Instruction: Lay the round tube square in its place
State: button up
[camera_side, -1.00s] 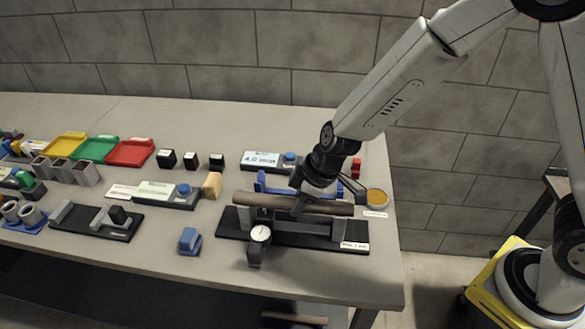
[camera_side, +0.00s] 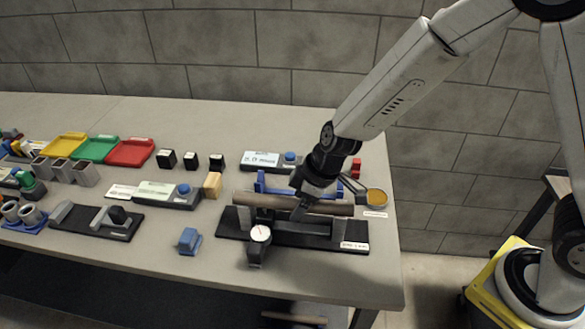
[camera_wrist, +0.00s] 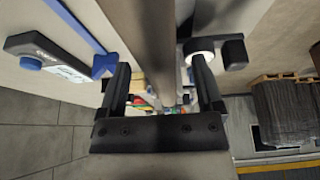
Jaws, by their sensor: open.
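The round tube (camera_side: 258,200) is brownish and lies lengthwise across the two uprights of a black fixture (camera_side: 228,228), close to level in the side view. My gripper (camera_side: 302,210) is open over the middle of the tube, one finger showing on its near side. In the wrist view the tube (camera_wrist: 142,30) runs between the spread fingers of my gripper (camera_wrist: 160,80), with a gap visible on the left. The tube's seating on the far upright is partly hidden by my wrist. A dial gauge (camera_side: 260,234) stands at the fixture's near side.
A blue stand (camera_side: 262,183) is close behind the tube. A display box (camera_side: 262,160) with a blue button stands behind that. A round amber dish (camera_side: 376,197) is to the right. A small blue block (camera_side: 189,240) sits left of the fixture. Bare table lies in front.

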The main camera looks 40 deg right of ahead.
jog(key=shift+r, duration=0.15)
jog(key=shift+v, duration=3.75)
jog(key=shift+d, duration=0.1)
jog(key=s+d+f+m+h, duration=0.2)
jog(key=s+d+m+h, duration=0.1)
jog(key=s+d+m, duration=0.6)
jog(key=s+d, duration=0.1)
jog(key=d, duration=0.3)
jog(key=shift+d+f+g, duration=0.15)
jog(key=shift+d+g, duration=0.15)
jog(key=shift+d, duration=0.1)
